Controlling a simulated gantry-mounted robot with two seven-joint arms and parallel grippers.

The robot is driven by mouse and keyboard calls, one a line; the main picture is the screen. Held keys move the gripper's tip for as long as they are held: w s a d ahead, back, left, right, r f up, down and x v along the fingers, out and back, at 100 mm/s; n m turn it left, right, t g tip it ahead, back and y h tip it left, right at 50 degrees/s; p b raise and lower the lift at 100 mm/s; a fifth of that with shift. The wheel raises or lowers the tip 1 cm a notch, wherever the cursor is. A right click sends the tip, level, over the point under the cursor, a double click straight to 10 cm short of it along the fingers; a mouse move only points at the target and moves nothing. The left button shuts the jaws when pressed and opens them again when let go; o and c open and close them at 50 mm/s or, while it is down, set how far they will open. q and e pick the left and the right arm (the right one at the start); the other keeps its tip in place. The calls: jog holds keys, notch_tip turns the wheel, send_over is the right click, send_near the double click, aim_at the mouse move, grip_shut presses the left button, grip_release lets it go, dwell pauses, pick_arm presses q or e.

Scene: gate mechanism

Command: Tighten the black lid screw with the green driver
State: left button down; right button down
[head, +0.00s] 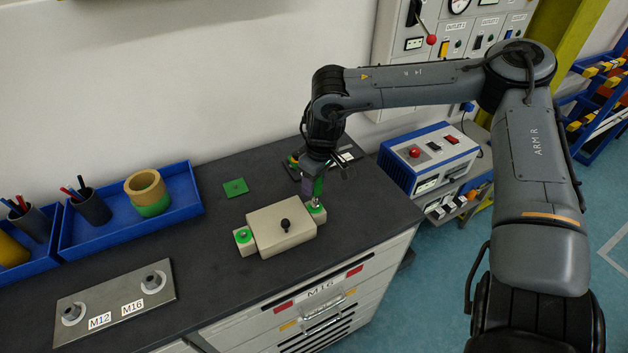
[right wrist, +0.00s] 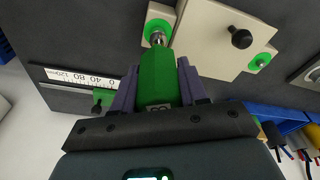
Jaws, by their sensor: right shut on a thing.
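A beige box with a raised lid (head: 267,238) sits on the dark worktop. A black lid screw (head: 285,225) stands up from the middle of the lid; it also shows in the right wrist view (right wrist: 240,38). My right gripper (head: 313,188) is shut on the green driver (right wrist: 157,88), which points down at the box's right end tab. The driver's metal tip is at the green ring (right wrist: 158,28) on that tab, apart from the black screw; I cannot tell whether it touches. A second green ring (head: 243,236) is on the left tab. My left gripper is out of view.
A blue tray (head: 68,252) with pen cups and a yellow-green ring stands at the back left. A metal plate marked M12 and M16 (head: 115,305) lies front left. A green square (head: 235,187) lies behind the box. A blue-white power unit (head: 430,155) is right.

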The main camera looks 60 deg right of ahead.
jog(key=shift+r, duration=0.1)
jog(key=shift+r+p, duration=0.3)
jog(key=shift+r, duration=0.2)
jog(key=shift+r+p, duration=1.7)
jog(key=shift+r, duration=0.85)
